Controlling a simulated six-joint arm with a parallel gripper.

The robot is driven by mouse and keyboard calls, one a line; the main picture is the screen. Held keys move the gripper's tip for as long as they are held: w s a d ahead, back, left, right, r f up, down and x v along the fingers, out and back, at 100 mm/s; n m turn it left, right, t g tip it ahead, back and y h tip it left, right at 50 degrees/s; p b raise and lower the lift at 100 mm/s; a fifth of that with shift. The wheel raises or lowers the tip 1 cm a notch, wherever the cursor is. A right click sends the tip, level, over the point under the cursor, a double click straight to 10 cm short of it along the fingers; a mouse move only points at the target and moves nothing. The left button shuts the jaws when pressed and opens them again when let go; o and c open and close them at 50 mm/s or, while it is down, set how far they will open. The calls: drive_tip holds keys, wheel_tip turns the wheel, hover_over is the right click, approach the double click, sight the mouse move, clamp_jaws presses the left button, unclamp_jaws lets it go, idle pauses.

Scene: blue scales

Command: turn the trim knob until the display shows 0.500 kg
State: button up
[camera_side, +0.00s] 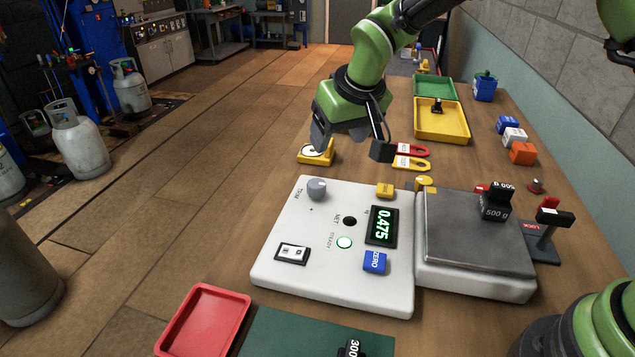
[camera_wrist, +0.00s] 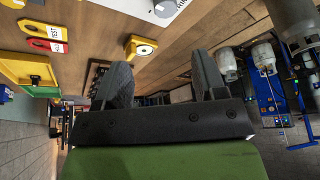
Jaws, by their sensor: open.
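The grey trim knob (camera_side: 317,188) stands at the far left corner of the white console (camera_side: 330,275). The green display (camera_side: 383,226) on the console reads 0.475. A black weight marked 500 g (camera_side: 494,208) sits on the grey scale pan (camera_side: 465,240) to the right. My gripper (camera_side: 347,130) is above and beyond the knob, apart from it. In the wrist view my gripper (camera_wrist: 162,78) has its two fingers spread with nothing held between them. Part of the white console (camera_wrist: 180,4) shows at the top edge of that view.
A yellow round-faced device (camera_side: 316,152) stands just beyond the console, below my gripper. Red (camera_side: 412,149) and yellow tags (camera_side: 412,164) lie to its right. A blue ZERO button (camera_side: 375,262) is on the console. A red tray (camera_side: 205,320) lies in front.

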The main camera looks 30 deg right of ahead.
sight(317, 184)
drive_tip(key=x, duration=0.9)
drive_tip(key=a+x, duration=0.1)
drive_tip(key=x, duration=0.3)
drive_tip(key=shift+f, duration=0.35)
drive_tip(key=c, duration=0.9)
